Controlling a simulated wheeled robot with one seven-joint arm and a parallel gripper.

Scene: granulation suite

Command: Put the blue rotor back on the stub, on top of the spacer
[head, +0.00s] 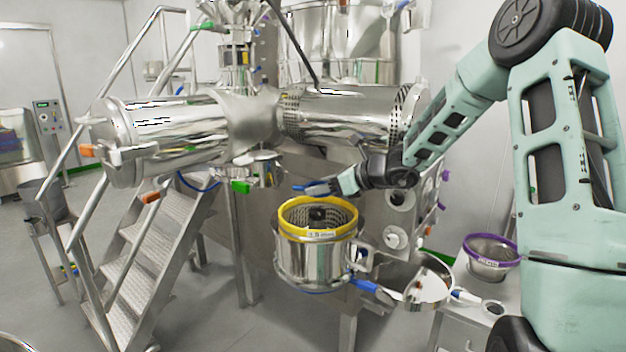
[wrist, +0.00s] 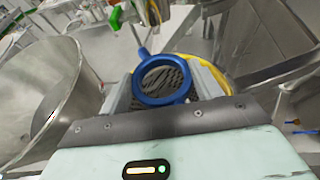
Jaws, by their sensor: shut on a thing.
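The blue rotor (wrist: 160,100) shows in the wrist view as a blue ring with a short arm at its upper left, between the two fingers of my gripper (wrist: 160,86). My gripper is shut on it. In the head view the rotor (head: 312,187) is a small blue shape at the tip of my gripper (head: 334,185), held above the yellow-rimmed metal vessel, apart from it. A dark upright piece (head: 318,213) inside the vessel may be the stub. I cannot make out the spacer; the vessel wall and the small scale hide its detail.
The vessel (head: 305,262) has a yellow rim and a perforated inside. A metal pan (head: 425,285) with a blue-ended handle stands to its right, and a purple-rimmed bowl (head: 490,262) farther right. Large steel cylinders (head: 180,130) hang above and behind. Steps (head: 140,265) stand left.

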